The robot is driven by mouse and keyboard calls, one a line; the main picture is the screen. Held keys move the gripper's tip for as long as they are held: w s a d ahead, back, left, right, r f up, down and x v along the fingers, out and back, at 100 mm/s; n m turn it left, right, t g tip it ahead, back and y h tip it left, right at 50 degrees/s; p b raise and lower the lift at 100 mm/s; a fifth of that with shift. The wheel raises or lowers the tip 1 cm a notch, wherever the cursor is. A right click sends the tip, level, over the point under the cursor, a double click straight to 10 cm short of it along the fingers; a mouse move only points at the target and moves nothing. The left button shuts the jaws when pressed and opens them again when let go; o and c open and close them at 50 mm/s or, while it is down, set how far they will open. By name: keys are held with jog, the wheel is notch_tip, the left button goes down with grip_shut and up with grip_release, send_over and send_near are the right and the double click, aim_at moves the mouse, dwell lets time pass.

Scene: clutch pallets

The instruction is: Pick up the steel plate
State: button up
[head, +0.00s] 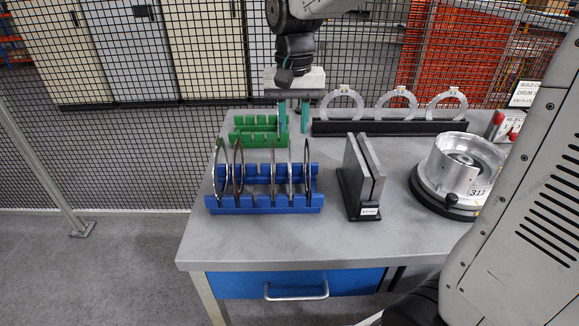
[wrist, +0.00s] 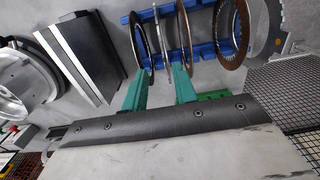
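Several thin ring plates stand on edge in a blue slotted rack (head: 265,209) on the grey table. My gripper (head: 293,116) has green fingers pointing down behind the rack, beside the green rack. It is open; its fingers (wrist: 159,74) are apart with nothing held between them.
A low green rack (head: 250,138) stands behind the blue one. A black stand (head: 363,185) with upright slabs is to its right. A round metal drum (head: 463,165) is farther right, and a black rail (head: 390,127) with light rings is at the back. The table front is clear.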

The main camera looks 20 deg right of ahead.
jog(key=f, duration=0.5)
jog(key=shift+w+a, duration=0.2)
jog(key=shift+w, duration=0.15)
jog(key=shift+r, duration=0.1)
grip_shut()
dwell(0.9)
